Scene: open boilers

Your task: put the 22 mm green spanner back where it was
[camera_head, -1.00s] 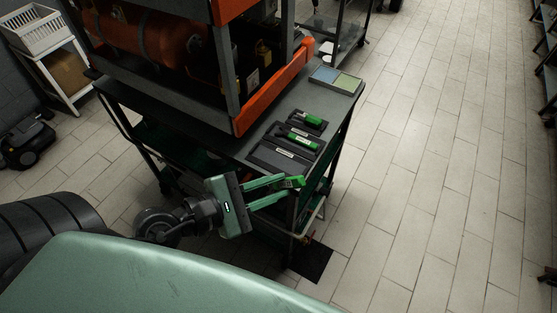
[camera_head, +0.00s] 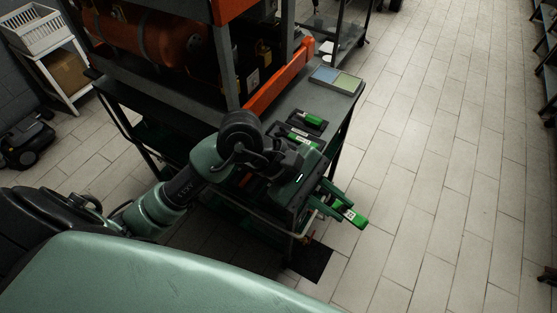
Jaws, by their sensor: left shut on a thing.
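My left gripper (camera_head: 338,205) is shut on the green spanner (camera_head: 354,217), which has a pale label on its end. It holds the spanner out past the front right corner of the dark trolley top (camera_head: 345,103); its exact height is unclear. Two black holders lie on the trolley top, each with a green piece in it: the far holder (camera_head: 311,121) and the nearer holder (camera_head: 304,139). My left arm and gripper body cover the front part of the top, including most of a third, nearest holder. My right gripper is not in view.
A tray with blue and green-yellow halves (camera_head: 335,79) lies at the far end of the top. An orange-framed unit (camera_head: 281,78) stands on the left of the top. A dark mat (camera_head: 312,262) lies on the floor.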

